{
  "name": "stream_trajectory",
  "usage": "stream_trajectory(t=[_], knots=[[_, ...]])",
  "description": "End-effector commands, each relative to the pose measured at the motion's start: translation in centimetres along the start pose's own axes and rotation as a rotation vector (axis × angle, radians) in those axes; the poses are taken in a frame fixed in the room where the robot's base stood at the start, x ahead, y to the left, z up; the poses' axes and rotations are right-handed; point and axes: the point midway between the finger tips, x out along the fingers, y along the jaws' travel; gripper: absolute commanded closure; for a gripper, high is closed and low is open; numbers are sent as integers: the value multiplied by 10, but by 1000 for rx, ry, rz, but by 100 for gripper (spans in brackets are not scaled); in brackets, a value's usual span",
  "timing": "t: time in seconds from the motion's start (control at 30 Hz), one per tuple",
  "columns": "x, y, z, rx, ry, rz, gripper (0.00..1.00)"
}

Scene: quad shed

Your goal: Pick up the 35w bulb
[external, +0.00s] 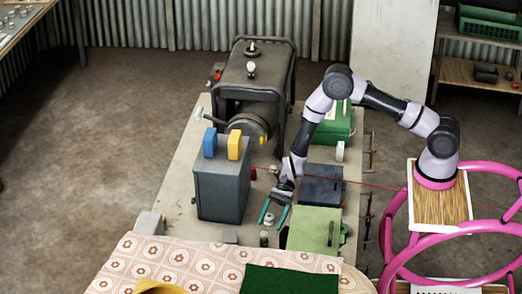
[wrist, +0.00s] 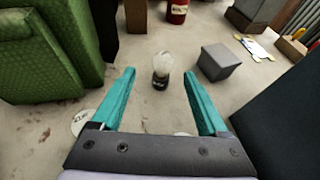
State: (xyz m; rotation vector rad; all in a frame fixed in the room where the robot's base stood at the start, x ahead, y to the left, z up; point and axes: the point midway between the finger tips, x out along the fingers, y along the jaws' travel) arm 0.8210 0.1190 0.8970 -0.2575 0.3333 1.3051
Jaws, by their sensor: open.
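A clear bulb with a dark, lettered base (wrist: 161,73) stands upright on the pale bench top in the wrist view. The lettering is too small to read. In the external view a small pale bulb shape (external: 264,238) shows just beyond the fingertips. My gripper (external: 272,225) is open, its two teal fingers pointing down toward the bench. In the wrist view the fingers of my gripper (wrist: 159,74) are spread to either side of the bulb, with nothing held. The bulb appears a little ahead of the tips; contact does not show.
A green box (external: 314,229) stands close on one side and a grey-blue box with blue and yellow tops (external: 221,188) on the other. A small grey block (wrist: 220,61) is near the bulb. A red can (wrist: 178,10) stands farther off. Flat discs (wrist: 80,121) lie nearby.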

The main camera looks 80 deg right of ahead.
Motion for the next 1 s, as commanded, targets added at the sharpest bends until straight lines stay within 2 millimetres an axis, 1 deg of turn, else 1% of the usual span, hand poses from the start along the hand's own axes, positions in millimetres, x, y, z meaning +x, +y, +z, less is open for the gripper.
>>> stream_trajectory(t=[0.1,0.2,0.43,0.6,0.7,0.8,0.93,0.97,1.0], knots=[[20,1,1,-1,-1,4,23],[35,1,0,-2,1,3,23],[53,-1,1,-2,0,2,23],[79,-4,3,-3,1,3,23],[91,-4,2,-3,1,3,23],[94,-4,3,-2,1,1,23],[94,-4,3,-2,1,1,23],[94,-4,3,-2,1,1,27],[94,-4,3,-2,1,1,42]])
